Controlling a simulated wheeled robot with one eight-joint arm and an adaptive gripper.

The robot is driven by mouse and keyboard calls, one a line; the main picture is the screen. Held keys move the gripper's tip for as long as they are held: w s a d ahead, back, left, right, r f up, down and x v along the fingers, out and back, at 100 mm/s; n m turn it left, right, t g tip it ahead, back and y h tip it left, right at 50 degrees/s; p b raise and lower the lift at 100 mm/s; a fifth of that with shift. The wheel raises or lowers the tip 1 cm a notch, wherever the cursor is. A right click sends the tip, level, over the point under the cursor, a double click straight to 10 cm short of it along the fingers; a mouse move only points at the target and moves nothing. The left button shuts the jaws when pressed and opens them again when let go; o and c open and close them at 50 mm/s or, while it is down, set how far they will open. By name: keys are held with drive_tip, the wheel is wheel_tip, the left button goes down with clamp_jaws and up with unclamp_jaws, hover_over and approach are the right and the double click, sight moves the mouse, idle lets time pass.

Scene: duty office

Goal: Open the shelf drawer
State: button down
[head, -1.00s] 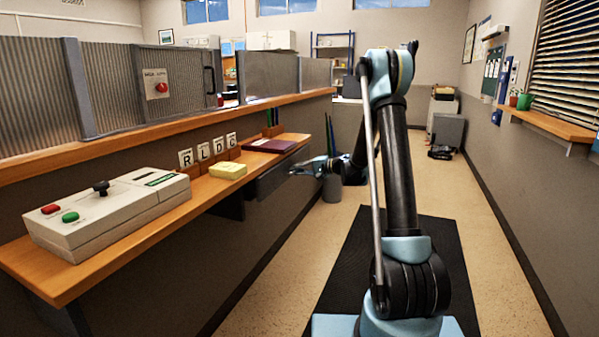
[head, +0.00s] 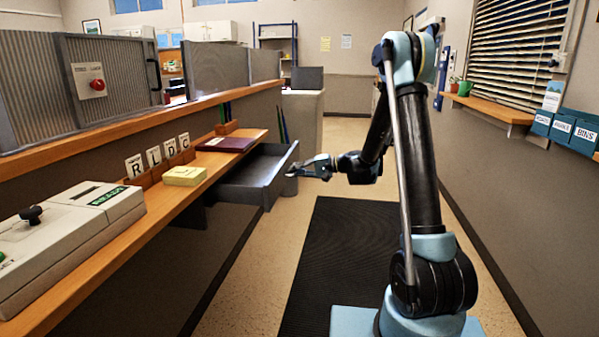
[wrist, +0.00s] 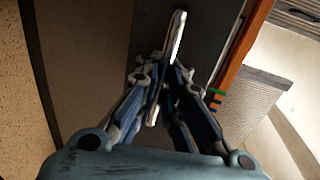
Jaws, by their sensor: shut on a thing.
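The shelf drawer (head: 243,178) is a dark grey tray under the wooden shelf (head: 150,225). It stands pulled out from under the shelf, with its inside showing. My gripper (head: 295,170) is at the drawer's front panel, on the aisle side, reaching in from the right. In the wrist view my gripper (wrist: 168,85) has its fingers closed on a bright metal bar, the drawer handle (wrist: 176,35). The dark drawer front (wrist: 205,35) lies just behind the handle. The part of the handle between the fingers is hidden.
On the shelf are a grey control box (head: 75,225), a yellow block (head: 185,175), letter cards (head: 155,157) and a dark red folder (head: 225,144). A black mat (head: 335,260) covers the aisle floor. Blue bins (head: 565,130) stand on the right ledge. The aisle floor beyond the drawer is clear.

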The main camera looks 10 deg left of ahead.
drive_tip(key=shift+d, duration=0.15)
drive_tip(key=c, duration=2)
unclamp_jaws()
drive_tip(key=v, duration=1.2)
drive_tip(key=shift+w+f, duration=0.1)
